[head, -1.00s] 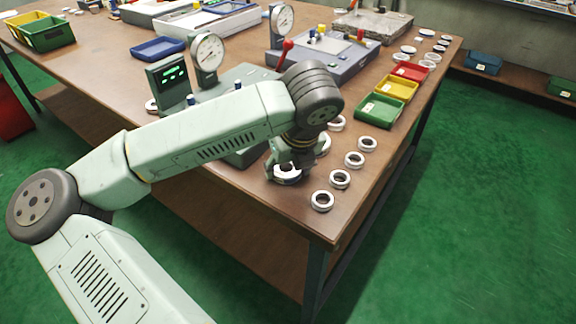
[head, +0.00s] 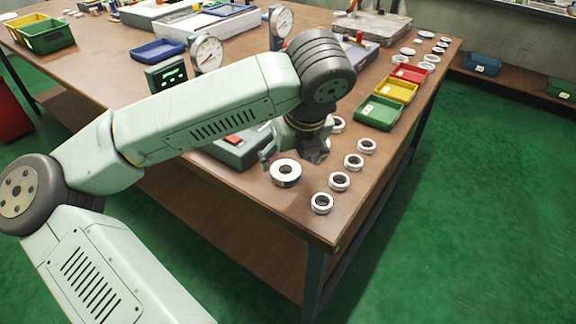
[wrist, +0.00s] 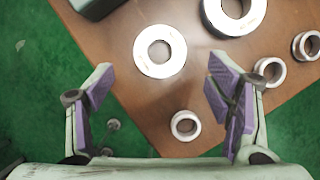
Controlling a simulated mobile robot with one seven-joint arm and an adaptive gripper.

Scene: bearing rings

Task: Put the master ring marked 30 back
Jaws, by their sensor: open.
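A thick white-faced ring (head: 286,172) lies flat on the brown table near its front corner. It also shows whole in the wrist view (wrist: 148,66), ahead of my fingertips. I cannot read which ring is marked 30. My gripper (head: 292,156) is open and empty, above and just behind this ring in the head view. In the wrist view its purple-padded fingers (wrist: 158,75) are spread wide. A bigger ring (wrist: 208,17) lies to the upper right there; my gripper hides it in the head view.
Several smaller rings stand in a row along the right table edge, the nearest (head: 314,204) by the corner. Green (head: 362,121), yellow (head: 380,97) and red (head: 395,78) trays lie behind them. A grey gauge base (head: 232,155) with a dial is left of my gripper.

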